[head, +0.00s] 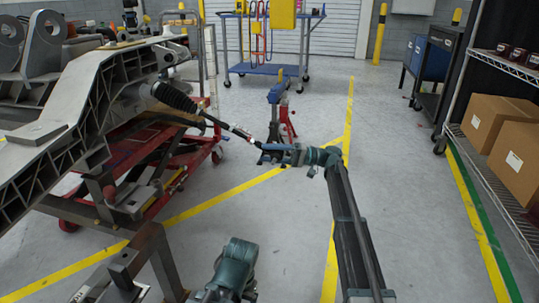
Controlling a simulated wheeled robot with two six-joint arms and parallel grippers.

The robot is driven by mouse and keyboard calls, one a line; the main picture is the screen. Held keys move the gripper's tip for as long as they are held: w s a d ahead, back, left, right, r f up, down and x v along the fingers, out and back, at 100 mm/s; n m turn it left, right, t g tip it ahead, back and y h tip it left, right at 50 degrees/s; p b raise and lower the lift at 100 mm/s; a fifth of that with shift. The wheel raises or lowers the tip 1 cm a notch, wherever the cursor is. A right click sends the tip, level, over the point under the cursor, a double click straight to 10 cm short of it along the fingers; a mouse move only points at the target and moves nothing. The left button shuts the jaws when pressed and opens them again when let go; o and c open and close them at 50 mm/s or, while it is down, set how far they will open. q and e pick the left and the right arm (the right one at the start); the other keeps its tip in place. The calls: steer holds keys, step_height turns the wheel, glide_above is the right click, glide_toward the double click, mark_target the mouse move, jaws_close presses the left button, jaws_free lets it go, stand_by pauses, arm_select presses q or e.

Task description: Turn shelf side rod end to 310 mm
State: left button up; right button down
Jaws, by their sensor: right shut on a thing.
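A steering rod (220,124) comes out of a black ribbed boot (175,97) on the grey chassis (75,90) and slopes down to the right. Its outer part, with a small pale and reddish mark, reaches my right gripper (268,153). That gripper is shut on the rod end at the shelf side, and its fingers hide most of the rod end. The rod length cannot be read here. A teal part of my left arm shows at the bottom centre; my left gripper is not in view.
A red wheeled lift (140,160) stands under the chassis. A blue and red stand (278,105) is just behind my right gripper. A shelf (500,185) with cardboard boxes (500,125) is at the right. A brown metal frame (155,245) stands at lower left. The floor between is clear.

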steer(key=shift+w, duration=0.1)
steer(key=shift+c, duration=1.3)
jaws_free()
steer(key=shift+d, duration=0.1)
steer(key=d+f+b, duration=0.1)
steer(key=d+f, duration=0.1)
steer(key=d, duration=1.1)
steer(key=shift+d+b, duration=0.35)
steer(key=shift+w, duration=0.1)
